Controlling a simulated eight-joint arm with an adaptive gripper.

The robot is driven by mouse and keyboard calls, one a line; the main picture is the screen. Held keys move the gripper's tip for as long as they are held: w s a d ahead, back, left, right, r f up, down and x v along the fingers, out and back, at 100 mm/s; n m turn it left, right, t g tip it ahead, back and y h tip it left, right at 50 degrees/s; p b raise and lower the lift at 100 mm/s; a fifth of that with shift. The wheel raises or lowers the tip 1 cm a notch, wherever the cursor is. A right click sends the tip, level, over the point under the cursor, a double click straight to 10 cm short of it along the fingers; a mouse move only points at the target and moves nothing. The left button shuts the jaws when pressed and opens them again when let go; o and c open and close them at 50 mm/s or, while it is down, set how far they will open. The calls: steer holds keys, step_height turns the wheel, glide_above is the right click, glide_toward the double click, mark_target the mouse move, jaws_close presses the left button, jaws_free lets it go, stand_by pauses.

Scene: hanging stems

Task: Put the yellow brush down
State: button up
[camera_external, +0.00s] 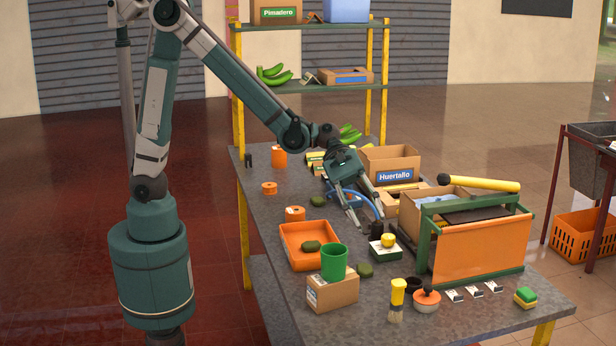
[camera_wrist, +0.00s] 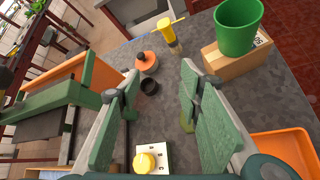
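The yellow brush (camera_external: 398,291) is at the front of the grey table, near its front edge. It appears upright, with its yellow part up and pale bristles down. It also shows near the top of the wrist view (camera_wrist: 167,34). My gripper (camera_external: 366,220) is open over the middle of the table, farther back than the brush and apart from it. In the wrist view its fingers (camera_wrist: 160,72) are spread with nothing held between them. The brush lies beyond the fingertips there.
An orange-topped round pot (camera_external: 426,299) and dark ring (camera_external: 412,285) stand right of the brush. A cardboard box (camera_external: 332,292) with a green cup (camera_external: 334,262) is left. A green frame with an orange panel (camera_external: 480,248) stands right.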

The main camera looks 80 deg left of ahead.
steer(key=s+a+r+m+t+y, duration=0.1)
steer(key=s+a+m+y, duration=0.2)
steer(key=s+a, duration=0.4)
steer(key=s+a+r+m+t+y, duration=0.1)
steer(key=s+a+m+y, duration=0.3)
steer(key=a, duration=1.7)
steer(key=s+a+r+m+t+y, duration=0.2)
steer(key=s+a+m+y, duration=0.2)
steer(key=a, duration=1.1)
steer(key=s+m, duration=0.3)
steer(key=s, duration=0.3)
steer(key=shift+s+t, duration=0.35)
steer(key=shift+t, duration=0.05)
